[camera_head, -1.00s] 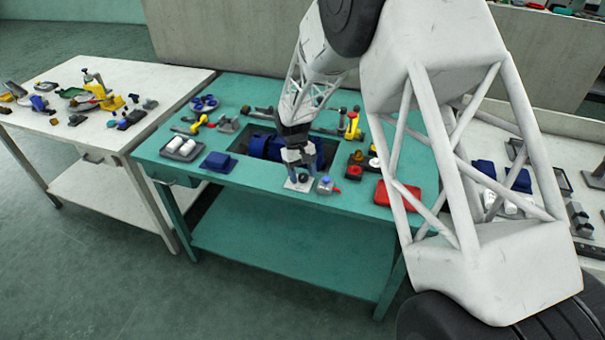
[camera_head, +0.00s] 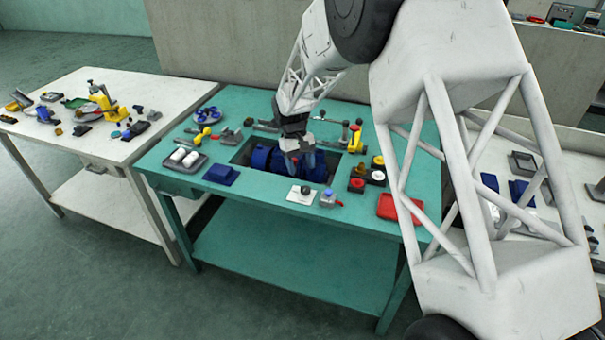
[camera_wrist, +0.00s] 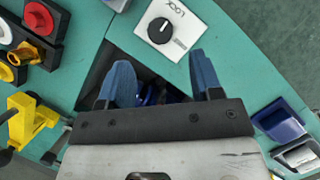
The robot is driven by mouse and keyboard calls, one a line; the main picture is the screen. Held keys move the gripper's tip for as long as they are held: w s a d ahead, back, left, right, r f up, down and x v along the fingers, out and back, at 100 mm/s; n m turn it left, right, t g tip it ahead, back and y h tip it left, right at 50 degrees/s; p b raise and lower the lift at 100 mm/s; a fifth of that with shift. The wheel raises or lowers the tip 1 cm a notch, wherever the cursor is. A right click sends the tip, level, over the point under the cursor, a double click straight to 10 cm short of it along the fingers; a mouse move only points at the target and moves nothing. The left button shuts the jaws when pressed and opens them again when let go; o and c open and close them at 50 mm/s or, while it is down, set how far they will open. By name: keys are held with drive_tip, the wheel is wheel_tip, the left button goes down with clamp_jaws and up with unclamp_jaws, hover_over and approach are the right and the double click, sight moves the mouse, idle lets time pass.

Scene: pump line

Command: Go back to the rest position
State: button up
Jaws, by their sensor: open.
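My gripper (camera_head: 300,165) is over the blue pump (camera_head: 263,158) in the recess of the green table (camera_head: 290,248). In the wrist view the two blue fingers of my gripper (camera_wrist: 160,80) stand wide apart with nothing between them. The gripper hides part of the pump, and only a little blue shows behind the fingers in the wrist view. A white plate with a black knob (camera_head: 302,194) lies on the table in front of the recess. It also shows in the wrist view, marked LOCK (camera_wrist: 170,28), just beyond the fingers and apart from them.
A grey tray with white cylinders (camera_head: 185,158) and a blue block (camera_head: 221,174) are left of the recess. A red tray (camera_head: 400,207), dark blocks with red and yellow knobs (camera_head: 357,184) and a yellow valve (camera_head: 355,138) are at the right. A white table (camera_head: 190,95) stands left.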

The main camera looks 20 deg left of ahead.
drive_tip(key=shift+r, duration=0.2)
idle(0.4)
drive_tip(key=s+d+r+m+t+y, duration=0.15)
drive_tip(key=s+d+r, duration=0.25)
drive_tip(key=d+r, duration=0.4)
drive_tip(key=s+d+r+m, duration=0.2)
drive_tip(key=s+d+r, duration=0.3)
drive_tip(key=d, duration=0.6)
drive_tip(key=s+d+r+m+t+y, duration=0.1)
drive_tip(key=s+d+r, duration=0.2)
drive_tip(key=d+r, duration=0.55)
drive_tip(key=s+d+m+t, duration=0.1)
drive_tip(key=s+d+m, duration=0.1)
drive_tip(key=s+d, duration=0.6)
drive_tip(key=s+d+r+m+t, duration=0.1)
drive_tip(key=s+d, duration=0.8)
drive_tip(key=s, duration=0.9)
drive_tip(key=shift+d+r+m+t, duration=0.2)
drive_tip(key=shift+m+t, duration=0.35)
drive_tip(key=shift+m, duration=0.4)
